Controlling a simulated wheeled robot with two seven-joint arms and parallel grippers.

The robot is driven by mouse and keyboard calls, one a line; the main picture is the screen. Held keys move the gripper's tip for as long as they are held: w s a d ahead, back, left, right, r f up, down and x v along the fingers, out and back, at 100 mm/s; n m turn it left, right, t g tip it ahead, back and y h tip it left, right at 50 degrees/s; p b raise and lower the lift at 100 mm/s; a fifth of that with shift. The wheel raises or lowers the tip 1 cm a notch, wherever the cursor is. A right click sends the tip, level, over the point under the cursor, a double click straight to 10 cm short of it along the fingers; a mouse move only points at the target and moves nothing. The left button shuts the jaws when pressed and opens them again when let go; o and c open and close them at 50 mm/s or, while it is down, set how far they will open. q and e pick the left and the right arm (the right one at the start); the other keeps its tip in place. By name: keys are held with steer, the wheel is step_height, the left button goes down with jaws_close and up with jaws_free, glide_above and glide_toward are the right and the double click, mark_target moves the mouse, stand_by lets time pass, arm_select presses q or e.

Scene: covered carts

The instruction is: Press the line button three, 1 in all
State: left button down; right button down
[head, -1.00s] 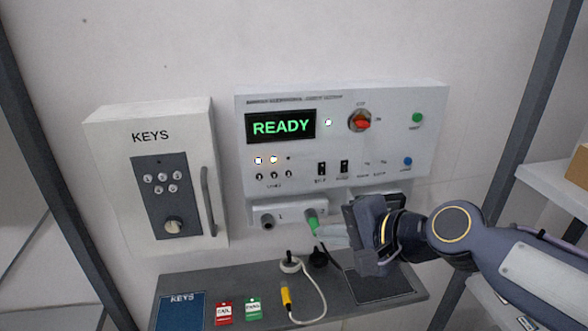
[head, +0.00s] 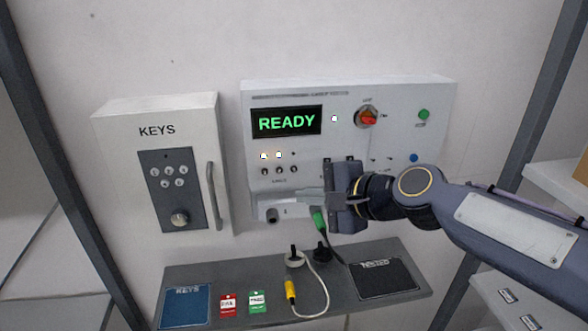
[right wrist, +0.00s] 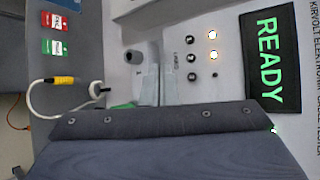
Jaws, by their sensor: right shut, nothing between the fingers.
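The white control panel (head: 350,95) shows a green READY display (head: 287,121). Below it is a row of three small dark line buttons, with the third button (head: 293,169) at the right end. Two lamps above the row are lit; the lamp (head: 293,153) over the third is dark. The third button also shows in the right wrist view (right wrist: 190,75). My right gripper (head: 300,196) is shut and empty, its pale fingers below and slightly right of the third button. Whether they touch the panel I cannot tell. My left gripper is out of view.
The KEYS box (head: 157,115) stands left. The shelf (head: 230,275) below holds tags and a cable.

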steer(key=shift+w+a+p, duration=0.15)
steer(key=shift+w+a, duration=0.05)
steer(key=shift+w, duration=0.75)
steer(key=shift+w+a+p, duration=0.1)
steer(key=shift+w+a, duration=0.1)
steer(key=shift+w, duration=0.8)
steer(key=shift+w+a+p, duration=0.15)
steer(key=shift+w+a, duration=0.05)
steer(key=shift+w, duration=0.75)
steer(key=shift+w, duration=0.1)
steer(key=shift+w, duration=0.3)
steer(key=shift+w+a, duration=0.1)
steer(key=shift+w, duration=0.2)
steer(key=shift+s, duration=0.1)
stand_by(0.5)
steer(key=shift+s, duration=0.65)
steer(key=s, duration=0.2)
steer(key=s+d, duration=0.1)
steer(key=s, duration=0.2)
steer(key=shift+d+b, duration=0.1)
steer(key=shift+b, duration=0.2)
